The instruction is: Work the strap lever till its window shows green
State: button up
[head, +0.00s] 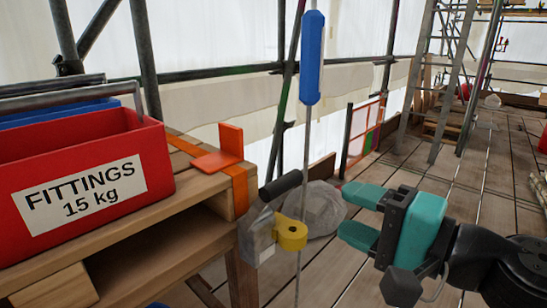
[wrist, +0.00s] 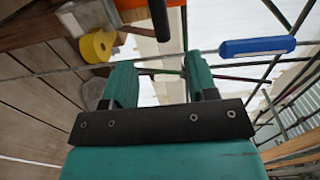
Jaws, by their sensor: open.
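The strap lever (head: 280,187) has a black grip on a grey metal body (head: 258,236) at the end of the wooden bench. Its grip slants up to the right. An orange strap (head: 240,188) runs over the bench edge beside it. I cannot make out the window or its colour. My gripper (head: 349,213), with teal fingers, is open and empty, to the right of the lever and apart from it. In the wrist view the black grip (wrist: 159,20) shows beyond and above the gap between the fingers (wrist: 163,88).
A yellow round piece (head: 291,235) sits just right of the metal body. A blue-handled tool (head: 311,58) stands or hangs on a thin upright line. A red FITTINGS box (head: 90,180) is on the bench (head: 140,229). A grey sack (head: 318,205) lies behind; open planks are at right.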

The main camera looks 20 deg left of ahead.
aim_at(274, 181)
jog(key=p+x, duration=0.4)
jog(key=x, duration=1)
jog(key=shift+w+a+f, duration=0.15)
jog(key=shift+w+a, duration=0.05)
grip_shut()
jog(key=shift+f, duration=0.1)
